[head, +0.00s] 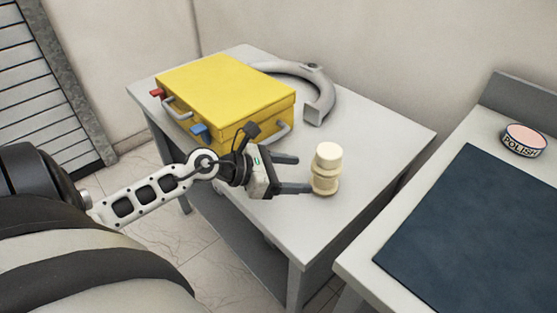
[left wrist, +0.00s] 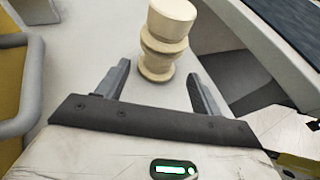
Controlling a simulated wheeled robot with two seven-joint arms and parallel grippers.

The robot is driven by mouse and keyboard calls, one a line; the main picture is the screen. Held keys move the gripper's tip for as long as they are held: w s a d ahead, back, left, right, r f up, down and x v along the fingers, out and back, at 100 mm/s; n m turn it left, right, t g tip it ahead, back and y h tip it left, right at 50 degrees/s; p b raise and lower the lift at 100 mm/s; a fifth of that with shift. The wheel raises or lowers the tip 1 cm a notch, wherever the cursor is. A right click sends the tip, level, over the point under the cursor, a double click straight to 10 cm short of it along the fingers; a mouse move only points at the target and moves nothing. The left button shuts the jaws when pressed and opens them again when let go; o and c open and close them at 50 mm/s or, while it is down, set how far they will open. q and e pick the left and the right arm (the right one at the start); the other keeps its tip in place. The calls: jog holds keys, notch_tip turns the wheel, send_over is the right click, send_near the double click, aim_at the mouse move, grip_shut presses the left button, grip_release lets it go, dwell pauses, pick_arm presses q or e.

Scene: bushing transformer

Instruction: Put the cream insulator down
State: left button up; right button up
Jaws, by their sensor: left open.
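The cream insulator (head: 326,170) stands upright on the grey table (head: 385,135), near its front right edge. It has a ribbed body and a rounded top. My left gripper (head: 304,174) is open, with its fingers pointing at the insulator from the left. In the left wrist view the insulator (left wrist: 165,40) stands just beyond the tips of the open left gripper (left wrist: 160,85), in line with the gap between them. My right gripper is not in view.
A yellow case (head: 225,95) with red and blue parts lies on the table's left side. A grey curved part (head: 318,95) lies behind it. A second table at right holds a dark mat (head: 480,225) and a polish tin (head: 524,138). The table's right back is clear.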

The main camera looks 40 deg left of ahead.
pick_arm(q)
jog(key=v, duration=0.2)
jog(key=shift+s+a, duration=0.15)
jog(key=shift+s, duration=0.15)
jog(key=shift+s+a+r, duration=0.35)
jog(key=shift+s+r, duration=0.05)
jog(key=shift+s, duration=0.05)
